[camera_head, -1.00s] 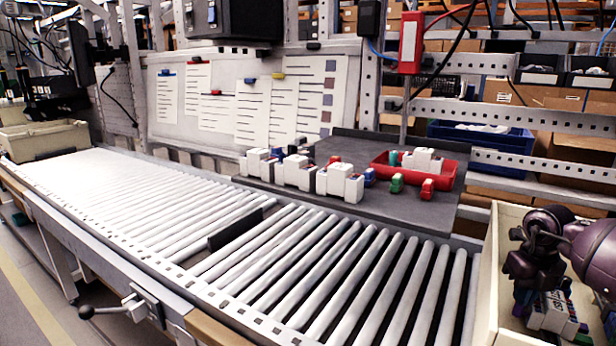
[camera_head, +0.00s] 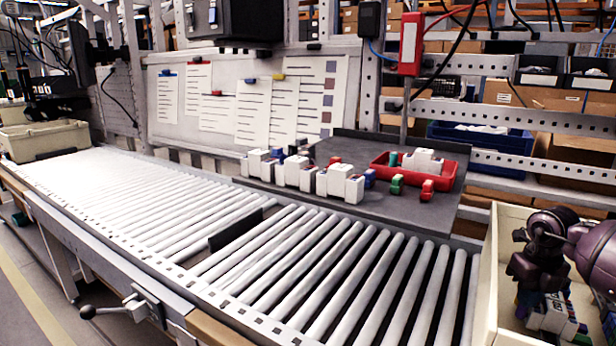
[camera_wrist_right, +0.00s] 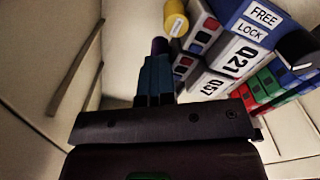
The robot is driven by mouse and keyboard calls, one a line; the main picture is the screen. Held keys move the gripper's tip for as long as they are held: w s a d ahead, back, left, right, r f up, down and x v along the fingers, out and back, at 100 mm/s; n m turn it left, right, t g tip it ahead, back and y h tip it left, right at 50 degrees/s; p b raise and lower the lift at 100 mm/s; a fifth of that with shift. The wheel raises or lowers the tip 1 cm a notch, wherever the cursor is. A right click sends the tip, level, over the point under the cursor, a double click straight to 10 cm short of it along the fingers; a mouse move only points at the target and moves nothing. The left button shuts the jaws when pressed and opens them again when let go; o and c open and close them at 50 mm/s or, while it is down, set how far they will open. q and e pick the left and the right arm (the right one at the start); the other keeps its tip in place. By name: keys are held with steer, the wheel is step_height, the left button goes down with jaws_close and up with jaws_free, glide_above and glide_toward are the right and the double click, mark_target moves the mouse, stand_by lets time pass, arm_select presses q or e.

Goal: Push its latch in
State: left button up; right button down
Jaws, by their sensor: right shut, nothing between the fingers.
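My right gripper (camera_head: 528,299) is low inside the cream bin at the right edge of the head view. In the right wrist view its blue fingers (camera_wrist_right: 156,75) are shut together and empty. A blue block marked FREE and LOCK (camera_wrist_right: 250,22) lies to the right of the fingers, with white numbered sides. A yellow cylinder (camera_wrist_right: 176,20) is just beyond the fingertips, slightly right. I cannot tell whether the fingertips touch it or which part is the latch. A white part (camera_head: 554,318) in the bin shows beside the gripper in the head view. My left gripper is out of view.
The bin wall (camera_head: 490,265) stands close to the left of my gripper. More coloured parts (camera_wrist_right: 272,82) lie at the right of the wrist view. A grey board (camera_head: 320,205) with white blocks and a red tray (camera_head: 378,170) lies behind the roller conveyor (camera_head: 300,260).

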steer(key=shift+s+d+f, duration=0.15)
steer(key=shift+s+f, duration=0.05)
steer(key=shift+f, duration=0.25)
steer(key=shift+r, duration=0.45)
steer(key=shift+d+r+p, duration=0.15)
steer(key=shift+r+p, duration=0.15)
steer(key=shift+r, duration=0.15)
steer(key=shift+w+r, duration=0.15)
steer(key=shift+r, duration=0.7)
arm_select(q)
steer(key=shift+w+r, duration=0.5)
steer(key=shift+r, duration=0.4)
arm_select(e)
steer(key=shift+a, duration=0.2)
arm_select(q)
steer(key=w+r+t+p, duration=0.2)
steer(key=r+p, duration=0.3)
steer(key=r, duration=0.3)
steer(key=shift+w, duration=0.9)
arm_select(e)
step_height(320, 180, up, 16)
